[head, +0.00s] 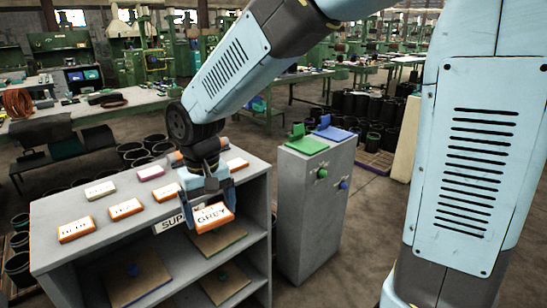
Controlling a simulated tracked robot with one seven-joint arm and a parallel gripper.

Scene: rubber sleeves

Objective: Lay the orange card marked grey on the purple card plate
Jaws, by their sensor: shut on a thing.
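The orange card marked GREY (213,217) is held in my gripper (207,203), just off the front edge of the shelf unit's top. The card's white face with the word GREY is turned toward the camera. My gripper is shut on it, and the jaws hide part of the card. A green plate (306,146) and a blue plate (334,133) lie on top of a narrow grey cabinet to the right. No plate that is clearly purple shows. My gripper is left of the cabinet and apart from both plates.
The grey shelf unit (100,258) carries several other cards on top, among them an orange-edged card (76,230) and a pink-edged card (151,173). The grey cabinet (309,215) has a green knob and a blue knob. Floor shows between shelf and cabinet.

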